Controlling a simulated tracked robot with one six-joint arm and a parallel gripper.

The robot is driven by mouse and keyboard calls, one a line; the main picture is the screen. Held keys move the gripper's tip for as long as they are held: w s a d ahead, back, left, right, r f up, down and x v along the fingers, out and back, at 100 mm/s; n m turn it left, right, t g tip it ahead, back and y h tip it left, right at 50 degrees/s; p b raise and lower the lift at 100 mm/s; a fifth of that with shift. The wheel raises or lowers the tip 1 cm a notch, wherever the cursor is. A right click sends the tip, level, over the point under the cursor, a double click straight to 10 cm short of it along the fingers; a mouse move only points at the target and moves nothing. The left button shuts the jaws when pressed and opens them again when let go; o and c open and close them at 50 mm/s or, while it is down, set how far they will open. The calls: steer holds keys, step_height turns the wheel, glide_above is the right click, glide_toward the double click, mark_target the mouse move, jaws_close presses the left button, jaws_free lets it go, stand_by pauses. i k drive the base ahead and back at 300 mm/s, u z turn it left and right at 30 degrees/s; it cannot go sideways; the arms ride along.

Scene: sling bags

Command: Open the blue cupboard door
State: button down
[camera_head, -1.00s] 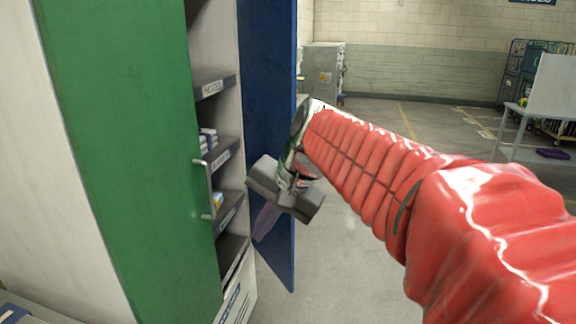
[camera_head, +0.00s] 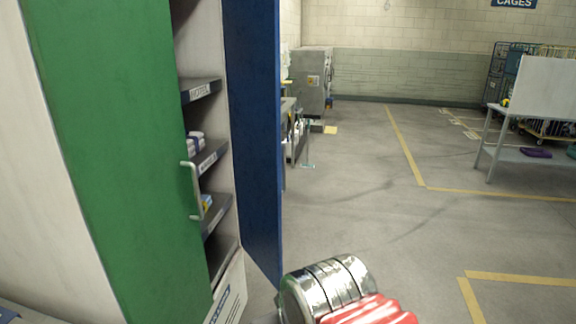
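The blue cupboard door (camera_head: 253,130) stands swung open, sticking out from the right side of the cupboard opening. The shelves inside (camera_head: 200,90) show between it and the green door (camera_head: 100,150). The green door is shut and has a pale bar handle (camera_head: 192,190). No handle shows on the visible face of the blue door. My arm, with a silver joint and red sleeve, is at the bottom centre, below and right of the blue door. My gripper is out of the picture.
The shelves hold small white and blue items (camera_head: 195,141). A grey cabinet (camera_head: 309,80) and a bench stand behind the blue door. A pale table (camera_head: 530,155) and cages (camera_head: 508,70) are at the right. The floor (camera_head: 400,220) in the middle is clear.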

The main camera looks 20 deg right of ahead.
mark_target(251, 28)
steer(key=k, duration=1.25)
steer(key=z, duration=0.5)
steer(key=i, duration=1.5)
steer(key=u, duration=0.45)
steer(key=i, duration=0.75)
steer(key=u, duration=0.5)
